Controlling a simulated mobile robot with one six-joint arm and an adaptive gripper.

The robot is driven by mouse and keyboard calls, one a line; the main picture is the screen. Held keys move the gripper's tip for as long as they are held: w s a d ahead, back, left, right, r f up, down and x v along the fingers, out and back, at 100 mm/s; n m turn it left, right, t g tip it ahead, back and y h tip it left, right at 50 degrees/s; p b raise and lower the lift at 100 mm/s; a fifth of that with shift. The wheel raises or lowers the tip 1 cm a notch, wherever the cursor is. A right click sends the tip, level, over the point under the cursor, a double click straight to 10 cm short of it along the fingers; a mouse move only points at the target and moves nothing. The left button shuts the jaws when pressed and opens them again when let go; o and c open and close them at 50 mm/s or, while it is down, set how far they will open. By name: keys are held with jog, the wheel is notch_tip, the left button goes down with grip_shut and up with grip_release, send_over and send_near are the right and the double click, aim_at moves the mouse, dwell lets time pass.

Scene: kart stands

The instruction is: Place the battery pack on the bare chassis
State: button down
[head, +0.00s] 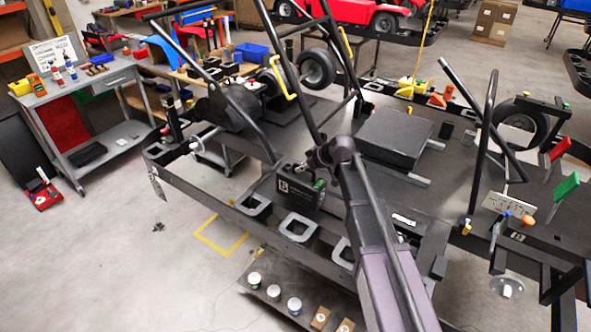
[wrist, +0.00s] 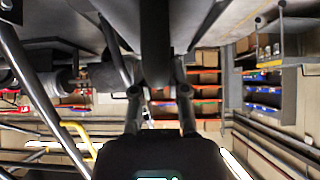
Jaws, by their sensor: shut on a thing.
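The battery pack (head: 296,190) is a black box with a white letter mark on its side, seen in the head view left of the end of my arm. My gripper (head: 318,172) is shut on it from above. In the wrist view the fingers of my gripper (wrist: 160,122) reach down to the dark pack (wrist: 160,160) at the bottom edge. A dark kart chassis (head: 325,117) with bare tubes and a flat floor lies behind the pack. The pack shows over the near edge of this kart; I cannot tell if it touches anything. My arm hides part of the chassis.
Upright tubes (head: 297,85) rise close behind my gripper. A flat black box (head: 395,140) sits on the chassis to the right. A grey tool cart (head: 97,90) stands at the left. A low shelf with jars (head: 273,292) is in front.

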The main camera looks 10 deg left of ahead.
jog(key=w+d, duration=0.3)
jog(key=d, duration=0.7)
jog(key=shift+f+b, duration=0.45)
jog(key=shift+w+d, duration=0.15)
jog(key=shift+d, duration=0.1)
jog(key=shift+d+f+b, duration=0.25)
jog(key=shift+f+b, duration=0.65)
jog(key=shift+b, duration=0.05)
jog(key=shift+d+f+b, duration=0.25)
jog(key=shift+f+b, duration=0.65)
jog(key=c, duration=0.7)
grip_release()
jog(key=shift+o, duration=0.3)
jog(key=shift+d+r, duration=0.1)
